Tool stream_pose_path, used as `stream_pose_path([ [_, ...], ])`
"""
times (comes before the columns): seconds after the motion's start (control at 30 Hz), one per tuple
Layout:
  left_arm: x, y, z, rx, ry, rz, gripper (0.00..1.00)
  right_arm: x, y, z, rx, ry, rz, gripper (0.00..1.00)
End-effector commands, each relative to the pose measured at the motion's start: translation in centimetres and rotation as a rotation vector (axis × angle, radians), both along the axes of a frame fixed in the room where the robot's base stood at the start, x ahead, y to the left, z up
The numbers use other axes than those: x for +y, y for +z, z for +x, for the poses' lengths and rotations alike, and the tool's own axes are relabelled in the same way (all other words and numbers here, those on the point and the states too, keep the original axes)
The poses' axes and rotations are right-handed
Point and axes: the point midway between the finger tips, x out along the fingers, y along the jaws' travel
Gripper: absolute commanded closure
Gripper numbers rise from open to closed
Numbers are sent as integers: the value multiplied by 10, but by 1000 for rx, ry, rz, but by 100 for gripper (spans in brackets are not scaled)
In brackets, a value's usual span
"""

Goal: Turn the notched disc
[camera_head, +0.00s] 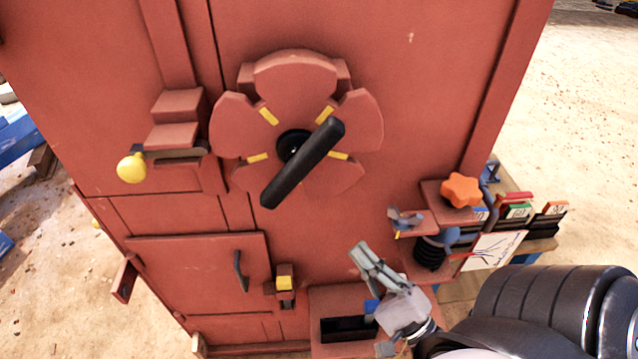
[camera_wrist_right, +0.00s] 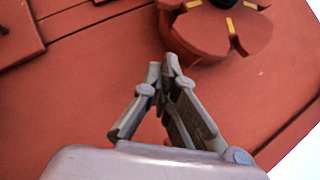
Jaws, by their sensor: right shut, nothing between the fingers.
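The notched disc (camera_head: 296,76) is red with rounded lobes and yellow marks, mounted on the red machine's front panel. A black bar handle (camera_head: 303,163) crosses its hub at a slant. My right gripper (camera_head: 359,247) is shut and empty, below and to the right of the disc, apart from it in the head view. In the right wrist view the fingertips (camera_wrist_right: 163,66) meet near the lower left edge of the disc (camera_wrist_right: 205,33); whether they touch it I cannot tell. My left gripper is not in view.
A yellow knob (camera_head: 131,168) on a lever sticks out left of the disc. An orange knob (camera_head: 460,190), a small bracket and a black bellows part stand at the right. A small door (camera_head: 200,285) with a handle is at the lower left. The panel right of the disc is clear.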

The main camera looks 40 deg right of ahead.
Motion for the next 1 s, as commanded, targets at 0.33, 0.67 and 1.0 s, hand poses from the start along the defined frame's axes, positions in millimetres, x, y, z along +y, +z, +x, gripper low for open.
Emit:
stream_pose_path([
  [0.33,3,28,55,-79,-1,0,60,6,31,51,-7,-1,2,100],
  [0.67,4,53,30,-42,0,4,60,23,61,96,-3,-1,3,100],
  [1.0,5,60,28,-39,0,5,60,37,68,104,0,0,0,100],
])
